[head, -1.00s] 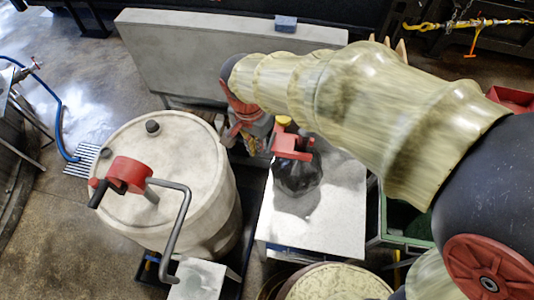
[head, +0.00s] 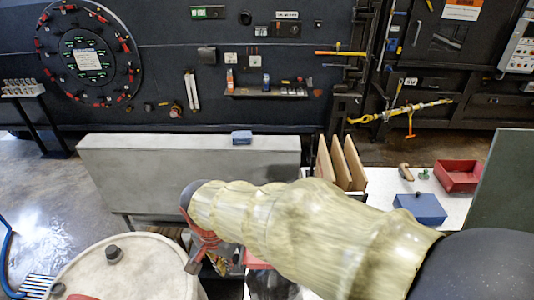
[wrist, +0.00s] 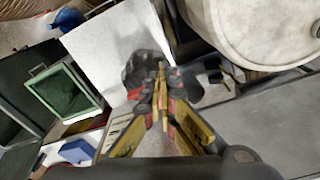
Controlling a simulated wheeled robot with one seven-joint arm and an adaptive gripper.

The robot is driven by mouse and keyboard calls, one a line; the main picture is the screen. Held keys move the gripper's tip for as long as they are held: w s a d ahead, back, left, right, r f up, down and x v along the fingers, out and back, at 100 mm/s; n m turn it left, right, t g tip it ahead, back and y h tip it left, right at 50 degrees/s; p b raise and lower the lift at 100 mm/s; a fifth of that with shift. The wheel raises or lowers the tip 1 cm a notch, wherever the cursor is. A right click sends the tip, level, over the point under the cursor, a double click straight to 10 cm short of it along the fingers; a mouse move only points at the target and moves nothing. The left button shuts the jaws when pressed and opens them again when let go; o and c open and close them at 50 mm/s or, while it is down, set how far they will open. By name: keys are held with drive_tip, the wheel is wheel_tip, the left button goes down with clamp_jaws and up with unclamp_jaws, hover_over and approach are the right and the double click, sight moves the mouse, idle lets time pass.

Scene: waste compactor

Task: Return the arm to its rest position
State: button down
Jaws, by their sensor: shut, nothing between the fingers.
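My arm, in a pale ribbed sleeve, reaches leftward across the lower right of the head view. My gripper hangs at its far end, largely hidden by the wrist there. In the wrist view my gripper (wrist: 160,75) shows its yellow and black fingers drawn together with nothing between them. A black bag (wrist: 137,68) on a white surface (wrist: 100,45) lies beyond the fingertips. The bag also shows at the bottom of the head view (head: 272,286), partly cut off.
A white drum (head: 130,270) stands at lower left. A grey panel (head: 180,175) with a blue block (head: 242,137) on top stands behind the arm. A red bin (head: 458,175) and a blue box (head: 420,208) sit on a right-hand table. Open green crate (wrist: 65,92) in the wrist view.

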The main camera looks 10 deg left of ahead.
drive_tip(key=s+d+f+n+t+b, duration=0.1)
drive_tip(key=s+d+f+b, duration=0.1)
drive_tip(key=d+b, duration=0.5)
drive_tip(key=s+d+f+n+t+b, duration=0.1)
drive_tip(key=d+b, duration=0.6)
drive_tip(key=d, duration=0.9)
drive_tip(key=s+d+f+t+b, duration=0.2)
drive_tip(key=s+d+f+b, duration=0.2)
drive_tip(key=d, duration=0.8)
wheel_tip(320, 180, down, 2)
drive_tip(key=b, duration=0.3)
drive_tip(key=shift+s+n, duration=0.2)
drive_tip(key=shift+n, duration=0.2)
